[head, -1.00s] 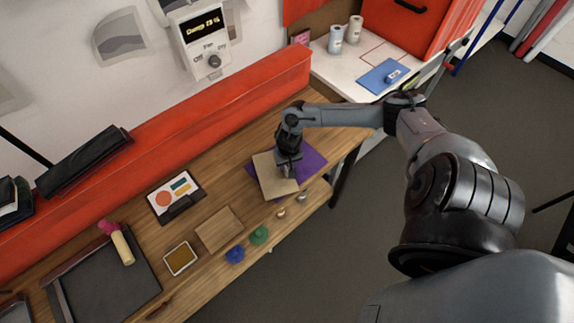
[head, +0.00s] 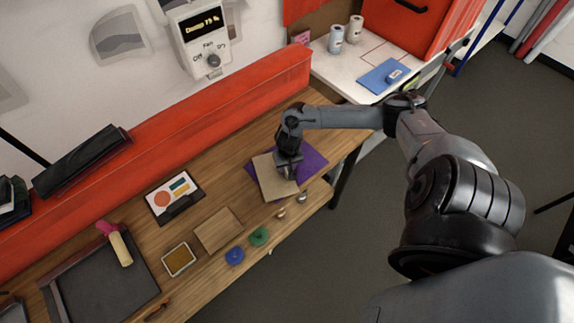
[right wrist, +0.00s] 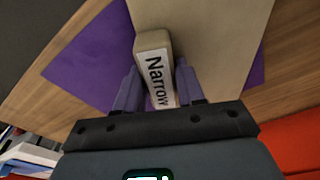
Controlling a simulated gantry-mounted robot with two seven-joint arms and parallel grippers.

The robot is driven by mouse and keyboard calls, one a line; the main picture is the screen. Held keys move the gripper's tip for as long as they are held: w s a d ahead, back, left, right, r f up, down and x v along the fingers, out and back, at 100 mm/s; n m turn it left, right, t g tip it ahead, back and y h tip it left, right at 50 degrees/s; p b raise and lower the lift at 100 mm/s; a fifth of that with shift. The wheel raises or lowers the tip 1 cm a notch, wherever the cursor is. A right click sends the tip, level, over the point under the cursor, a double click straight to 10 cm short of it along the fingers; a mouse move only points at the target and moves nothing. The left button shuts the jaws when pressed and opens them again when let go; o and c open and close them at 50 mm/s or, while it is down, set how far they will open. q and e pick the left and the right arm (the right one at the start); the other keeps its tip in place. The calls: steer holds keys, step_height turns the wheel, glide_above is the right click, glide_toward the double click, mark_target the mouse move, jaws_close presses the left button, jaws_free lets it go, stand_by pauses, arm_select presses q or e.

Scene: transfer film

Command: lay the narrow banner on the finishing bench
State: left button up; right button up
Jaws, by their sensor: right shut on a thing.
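My right gripper (head: 287,170) is low over the wooden bench and shut on a tan block with a white label reading "Narrow" (right wrist: 157,78). In the right wrist view the fingers (right wrist: 157,70) stand on either side of this block. A tan sheet (head: 274,186) lies under the gripper; the block overlaps it, and I cannot tell whether they are joined. A purple sheet (head: 313,160) lies beneath the tan one on the right end of the bench. I cannot tell which sheet is the banner. My left gripper is out of view.
The wooden bench (head: 220,180) also holds a tan square (head: 218,230), blue (head: 235,256) and green (head: 258,236) pieces, and a dark tray (head: 105,285). A red ledge (head: 200,120) runs behind. A white table (head: 345,70) with a blue pad (head: 384,75) stands beyond.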

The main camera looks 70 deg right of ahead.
steer(key=shift+f, duration=0.2)
steer(key=o, duration=1.2)
